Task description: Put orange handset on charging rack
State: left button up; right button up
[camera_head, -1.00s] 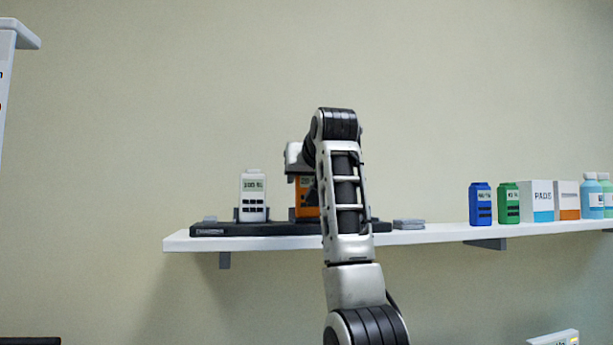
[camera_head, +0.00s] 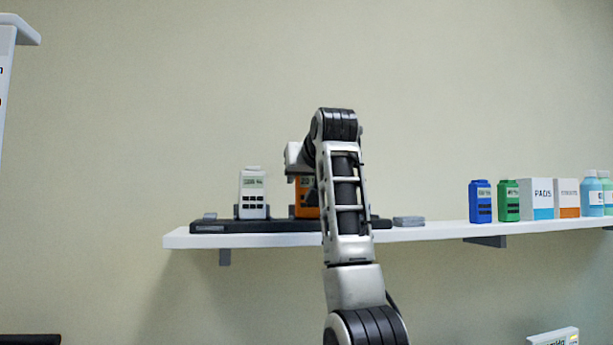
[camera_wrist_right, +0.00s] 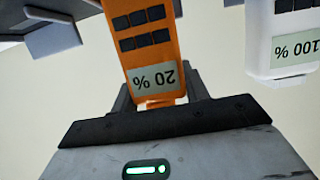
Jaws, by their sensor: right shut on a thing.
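The orange handset (camera_head: 304,200) stands at the dark charging rack (camera_head: 262,227) on the wall shelf, partly hidden by my right arm in the head view. In the right wrist view the orange handset (camera_wrist_right: 152,50) appears upside down, its display reading 20 %. My right gripper (camera_wrist_right: 158,95) is shut on its display end, one dark finger on each side. Its fingertips are hidden in the head view. I cannot tell whether the handset's foot touches the rack. A white handset (camera_head: 253,195) stands on the rack to the left; its display (camera_wrist_right: 296,52) reads 100 %. My left gripper is not in view.
The white shelf (camera_head: 440,234) also holds a flat grey item (camera_head: 408,222), a blue handset (camera_head: 480,202), a green handset (camera_head: 508,200), boxes (camera_head: 541,198) and bottles (camera_head: 591,195) to the right. The shelf between the grey item and blue handset is bare.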

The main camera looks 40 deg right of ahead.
dwell(0.4)
jog(key=o, duration=1.1)
jog(key=shift+f, duration=0.1)
jog(key=shift+o, duration=0.2)
pick_arm(q)
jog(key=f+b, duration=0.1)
jog(key=b, duration=0.2)
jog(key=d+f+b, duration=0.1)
jog(key=b, duration=0.1)
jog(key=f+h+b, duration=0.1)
jog(key=b, duration=0.2)
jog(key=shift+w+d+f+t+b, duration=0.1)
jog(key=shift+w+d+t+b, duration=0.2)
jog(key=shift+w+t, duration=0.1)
pick_arm(e)
jog(key=v, duration=1.6)
